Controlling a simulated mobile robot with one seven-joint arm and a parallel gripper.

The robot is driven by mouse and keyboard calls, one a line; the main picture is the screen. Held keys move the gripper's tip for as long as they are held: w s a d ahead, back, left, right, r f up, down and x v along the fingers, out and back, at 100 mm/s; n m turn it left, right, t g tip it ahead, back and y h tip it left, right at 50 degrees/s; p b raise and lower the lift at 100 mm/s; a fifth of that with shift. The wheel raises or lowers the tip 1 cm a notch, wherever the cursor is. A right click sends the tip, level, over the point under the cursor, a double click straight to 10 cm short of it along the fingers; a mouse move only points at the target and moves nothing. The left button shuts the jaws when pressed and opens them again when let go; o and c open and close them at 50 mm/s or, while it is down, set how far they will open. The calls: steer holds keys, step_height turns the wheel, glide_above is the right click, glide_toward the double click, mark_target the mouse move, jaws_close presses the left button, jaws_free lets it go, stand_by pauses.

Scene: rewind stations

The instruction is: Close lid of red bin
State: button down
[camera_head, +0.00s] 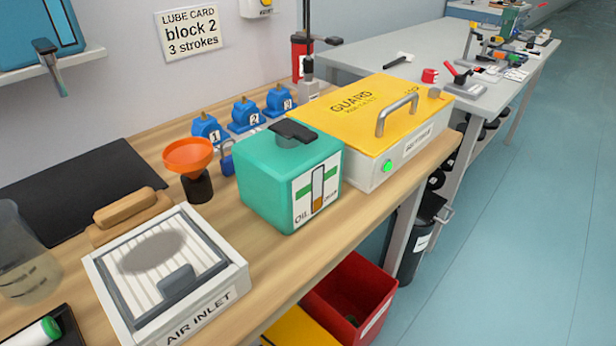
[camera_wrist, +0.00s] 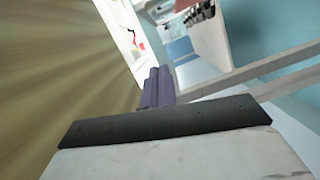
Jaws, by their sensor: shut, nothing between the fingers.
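The red bin (camera_head: 372,283) stands low at the front edge of the wooden bench, at the bottom of the head view. Its top is open, and something dark lies inside. A pale label is on its right side. I cannot make out its lid for certain. A yellow part (camera_head: 298,328) lies against its left side; I cannot tell whether it is a lid or another bin. My gripper (camera_wrist: 158,84) shows only in the wrist view, with its purple fingers together and empty. The red bin is not recognisable there, so their distance is unclear.
The wooden bench (camera_head: 262,262) overhangs the bin area. It bears the air inlet box (camera_head: 235,283), a green oil can (camera_head: 262,183) and a yellow guard cover (camera_head: 350,112). A dark bin (camera_head: 418,245) stands behind the red one. The blue floor at right is clear.

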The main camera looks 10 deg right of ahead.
steer(key=d+f+p, duration=0.1)
steer(key=d, duration=1)
steer(key=shift+w+d+p, duration=0.2)
steer(key=shift+p, duration=0.1)
steer(key=shift+f, duration=0.15)
